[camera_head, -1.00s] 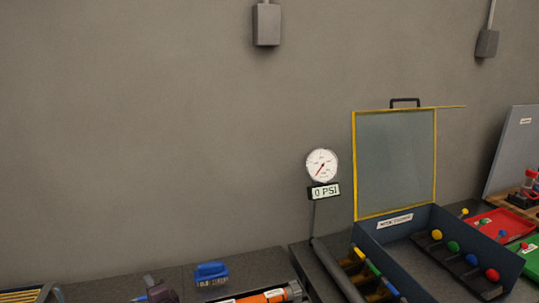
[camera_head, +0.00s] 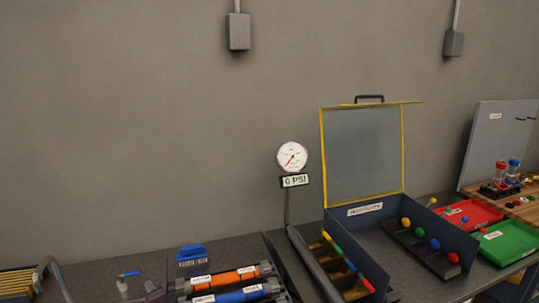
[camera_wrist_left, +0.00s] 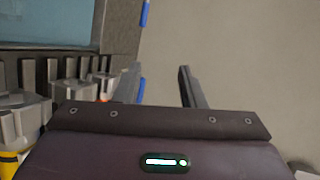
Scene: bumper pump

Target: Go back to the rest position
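My left gripper shows in the left wrist view (camera_wrist_left: 160,85). Its two dark fingers stand apart, and only a plain grey-beige surface shows between them, so it is open and empty. A small blue part shows by the left finger. In the head view I cannot make out either gripper for sure; a small dark shape at the bottom edge is too cut off to identify. My right gripper is not in view.
The bench holds a blue case (camera_head: 363,218) with its yellow-framed lid up, a gauge (camera_head: 292,156) reading 0 PSI, orange (camera_head: 235,277) and blue (camera_head: 240,295) cylinders, a red tray (camera_head: 478,214) and a green tray (camera_head: 510,240). A grey wall stands behind.

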